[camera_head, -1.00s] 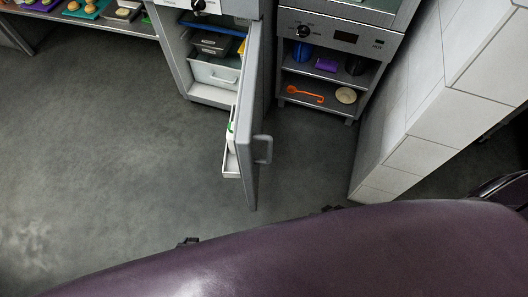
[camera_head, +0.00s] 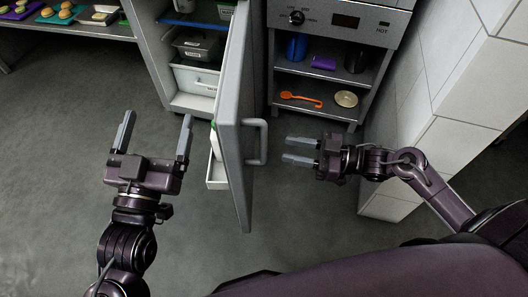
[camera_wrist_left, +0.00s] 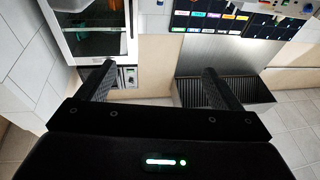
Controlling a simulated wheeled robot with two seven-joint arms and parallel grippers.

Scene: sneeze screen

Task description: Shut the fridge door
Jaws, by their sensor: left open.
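The grey fridge door (camera_head: 232,98) stands open in the head view, swung out toward me and seen nearly edge-on. Its handle (camera_head: 264,142) is on the right face, and a white shelf (camera_head: 216,174) is on its inner side. The fridge interior (camera_head: 196,76) with containers is exposed to the left of the door. My left gripper (camera_head: 157,117) is open and empty, left of the door on its inner side. Its fingers also show in the left wrist view (camera_wrist_left: 158,85). My right gripper (camera_head: 286,148) is open, just right of the handle and apparently apart from it.
An oven unit (camera_head: 335,18) with open shelves stands right of the fridge. A white tiled wall block (camera_head: 450,135) rises close to my right arm. A shelf with trays (camera_head: 70,32) is at the upper left. The floor (camera_head: 60,120) on the left is clear.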

